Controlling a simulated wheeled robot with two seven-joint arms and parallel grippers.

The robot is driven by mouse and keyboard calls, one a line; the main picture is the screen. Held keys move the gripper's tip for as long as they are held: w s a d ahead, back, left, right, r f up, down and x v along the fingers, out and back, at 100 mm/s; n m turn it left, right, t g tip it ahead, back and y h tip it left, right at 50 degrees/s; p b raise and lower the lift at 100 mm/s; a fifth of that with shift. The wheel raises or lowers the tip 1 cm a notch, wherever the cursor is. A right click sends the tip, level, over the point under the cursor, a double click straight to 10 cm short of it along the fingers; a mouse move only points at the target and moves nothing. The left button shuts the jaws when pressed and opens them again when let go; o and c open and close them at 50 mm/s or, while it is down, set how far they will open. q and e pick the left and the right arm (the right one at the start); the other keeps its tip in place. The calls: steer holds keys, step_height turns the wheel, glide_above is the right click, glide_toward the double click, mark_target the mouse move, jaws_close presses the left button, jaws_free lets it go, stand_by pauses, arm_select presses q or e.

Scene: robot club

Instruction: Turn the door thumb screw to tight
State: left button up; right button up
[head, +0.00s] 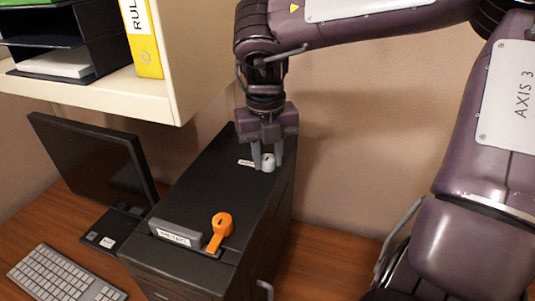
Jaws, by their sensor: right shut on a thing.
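A small light-grey thumb screw (267,162) stands on the top face of a black case (205,188). A small white label (246,163) lies beside it on the left, too small to read. My right gripper (267,158) points straight down over the screw. Its two fingers are on either side of the screw and closed on it. The screw's rim shows between the fingers; its marking is too small to read. My left gripper is not in view.
An orange lever (221,228) and a grey labelled block (176,233) sit on the case's near end. A monitor (92,158) and keyboard (64,277) stand left on the wooden desk. A shelf (95,92) with a yellow binder (142,40) overhangs at upper left.

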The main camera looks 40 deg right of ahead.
mark_target(266, 157)
steer(key=o, duration=1)
steer(key=shift+c, duration=0.2)
steer(key=shift+w+r, duration=0.1)
steer(key=shift+r, duration=3.85)
steer(key=shift+a, duration=0.1)
